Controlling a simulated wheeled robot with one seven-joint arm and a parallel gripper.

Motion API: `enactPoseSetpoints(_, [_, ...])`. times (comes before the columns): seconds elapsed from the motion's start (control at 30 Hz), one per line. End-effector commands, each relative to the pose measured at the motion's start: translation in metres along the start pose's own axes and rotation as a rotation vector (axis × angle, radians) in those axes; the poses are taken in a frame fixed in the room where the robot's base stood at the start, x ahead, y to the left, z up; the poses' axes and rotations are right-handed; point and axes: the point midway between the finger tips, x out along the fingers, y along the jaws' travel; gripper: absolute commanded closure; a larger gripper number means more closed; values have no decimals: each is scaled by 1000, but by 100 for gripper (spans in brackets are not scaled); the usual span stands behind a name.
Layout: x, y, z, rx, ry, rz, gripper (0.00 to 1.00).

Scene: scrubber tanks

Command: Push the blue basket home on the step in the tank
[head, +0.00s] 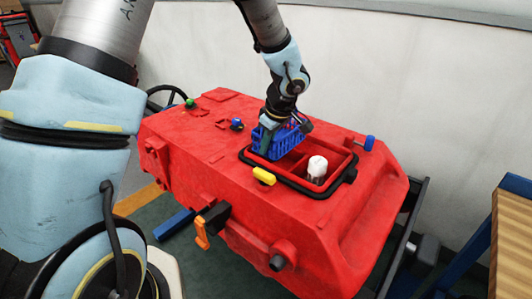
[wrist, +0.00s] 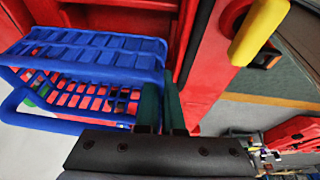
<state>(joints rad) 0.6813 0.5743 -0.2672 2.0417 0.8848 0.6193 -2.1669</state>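The blue basket (head: 287,142) is a slatted tray at the left part of the opening in the red tank (head: 200,145). It looks tilted and stands partly above the rim. In the wrist view the basket (wrist: 95,55) fills the left side, with its blue loop handle nearest me. My gripper (head: 265,152) points down at the basket's left end. In the wrist view its green fingers (wrist: 166,92) are close together beside the basket's end, and I see nothing between them. Whether they touch the basket is unclear. The step under the basket is hidden.
A black seal frames the tank opening. A white-capped cylinder (head: 317,168) stands in the right compartment. A yellow latch (head: 264,176) sits on the near rim and a blue knob (head: 369,142) at the right. A wooden-topped bench (head: 512,235) is at far right.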

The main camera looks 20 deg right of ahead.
Motion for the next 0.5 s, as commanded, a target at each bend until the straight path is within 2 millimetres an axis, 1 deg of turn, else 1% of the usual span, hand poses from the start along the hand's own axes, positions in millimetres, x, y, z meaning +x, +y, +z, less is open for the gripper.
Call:
enactPoseSetpoints(0.03, [9, -1, 3, 1, -1, -3, 100])
enactPoseSetpoints(0.33, [25, -2, 9, 1, 0, -2, 100])
enactPoseSetpoints(0.5, [40, -3, 14, 1, -1, -2, 100])
